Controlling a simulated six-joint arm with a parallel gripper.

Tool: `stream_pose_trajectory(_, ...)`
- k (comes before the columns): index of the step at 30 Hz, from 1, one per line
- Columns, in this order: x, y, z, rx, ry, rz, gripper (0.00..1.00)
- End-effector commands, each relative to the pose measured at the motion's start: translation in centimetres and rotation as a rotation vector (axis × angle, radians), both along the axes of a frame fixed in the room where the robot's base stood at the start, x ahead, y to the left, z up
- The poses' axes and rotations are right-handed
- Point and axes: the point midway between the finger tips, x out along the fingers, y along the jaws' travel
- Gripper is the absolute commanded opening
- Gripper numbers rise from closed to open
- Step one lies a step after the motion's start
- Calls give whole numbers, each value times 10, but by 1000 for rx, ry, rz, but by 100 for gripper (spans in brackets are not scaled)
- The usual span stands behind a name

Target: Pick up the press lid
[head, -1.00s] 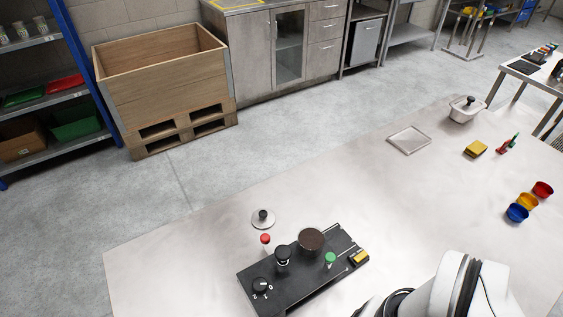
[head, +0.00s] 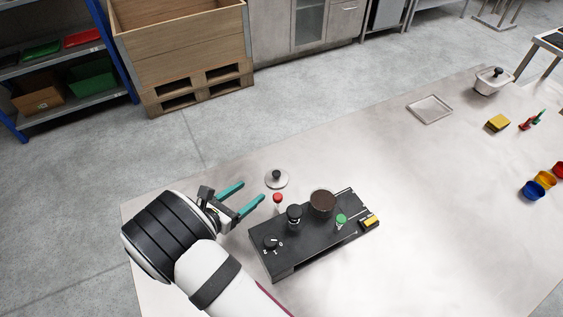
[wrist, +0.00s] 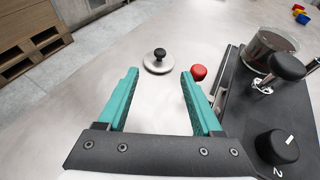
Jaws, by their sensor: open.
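The press lid (head: 277,181) is a round, pale metal disc with a black knob. It lies on the table behind the black panel's left end. In the wrist view the lid (wrist: 153,66) lies ahead of the fingertips, between their lines, with its knob up. My gripper (head: 250,196) has two teal fingers and is open and empty, left of the lid and apart from it. It fills the lower part of the wrist view (wrist: 160,82). Nothing hides the lid.
The black panel (head: 300,252) carries a dial, a black knob, a brown-filled round pot (head: 322,203) and a green button. A red knob (head: 278,198) stands close to the lid. A tray (head: 430,109), yellow sponge (head: 498,123) and bowls are far right. The table's middle is clear.

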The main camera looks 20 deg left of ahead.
Motion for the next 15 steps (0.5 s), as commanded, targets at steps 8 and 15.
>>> stream_pose_trajectory(8, 64, -23, -27, 2, 0, -8, 67)
stream_pose_trajectory(15, 98, -33, -43, 3, 1, -11, 67)
